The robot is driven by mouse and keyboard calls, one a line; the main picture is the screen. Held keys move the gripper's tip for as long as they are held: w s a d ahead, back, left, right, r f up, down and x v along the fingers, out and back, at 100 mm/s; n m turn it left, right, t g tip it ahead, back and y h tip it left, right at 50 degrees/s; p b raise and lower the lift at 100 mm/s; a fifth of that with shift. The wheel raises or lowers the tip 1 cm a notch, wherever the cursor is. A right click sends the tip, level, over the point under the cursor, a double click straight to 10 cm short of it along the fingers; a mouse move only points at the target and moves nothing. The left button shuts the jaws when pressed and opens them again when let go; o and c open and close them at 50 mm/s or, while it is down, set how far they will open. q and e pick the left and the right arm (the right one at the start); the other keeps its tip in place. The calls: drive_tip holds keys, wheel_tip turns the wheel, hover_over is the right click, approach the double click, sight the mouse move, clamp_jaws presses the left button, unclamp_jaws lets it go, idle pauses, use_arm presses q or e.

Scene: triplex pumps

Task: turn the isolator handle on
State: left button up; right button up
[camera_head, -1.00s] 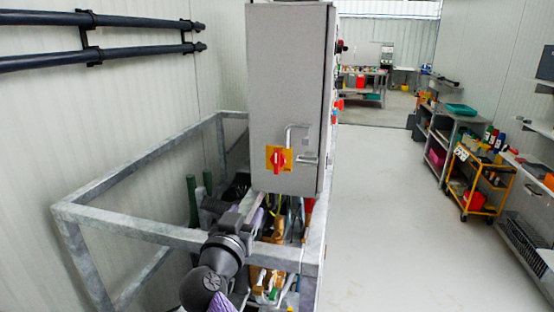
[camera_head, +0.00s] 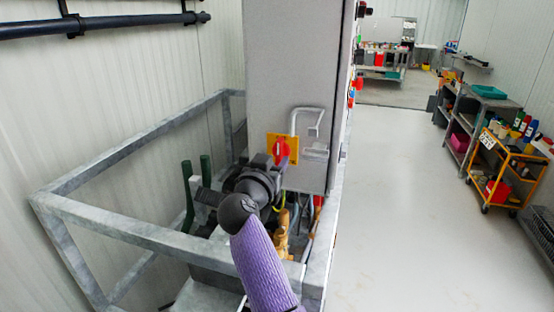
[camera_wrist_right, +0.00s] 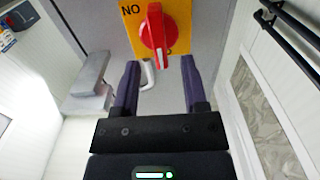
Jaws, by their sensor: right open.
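The isolator handle (camera_head: 281,150) is a red knob on a yellow plate (camera_head: 293,144), low on the grey cabinet door. It is partly hidden by my right gripper (camera_head: 273,163) in the head view. In the right wrist view the red handle (camera_wrist_right: 153,28) stands upright in the picture, with a white mark at its lower end. The yellow plate (camera_wrist_right: 181,13) shows the letters "NO" there. My right gripper (camera_wrist_right: 160,64) is open, one finger on each side of the handle's lower end in the picture. Contact cannot be told. My left gripper is out of view.
A bent metal door handle (camera_head: 293,122) sits right beside the plate. The grey cabinet (camera_head: 290,60) stands over a galvanised frame (camera_head: 130,232) with pipes and hoses inside. Clear floor (camera_head: 400,200) lies to the right. A yellow trolley (camera_head: 500,170) stands farther right.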

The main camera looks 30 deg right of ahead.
sight(278, 153)
drive_tip(key=shift+b+x, duration=0.4)
drive_tip(key=shift+x, duration=1.15)
clamp_jaws()
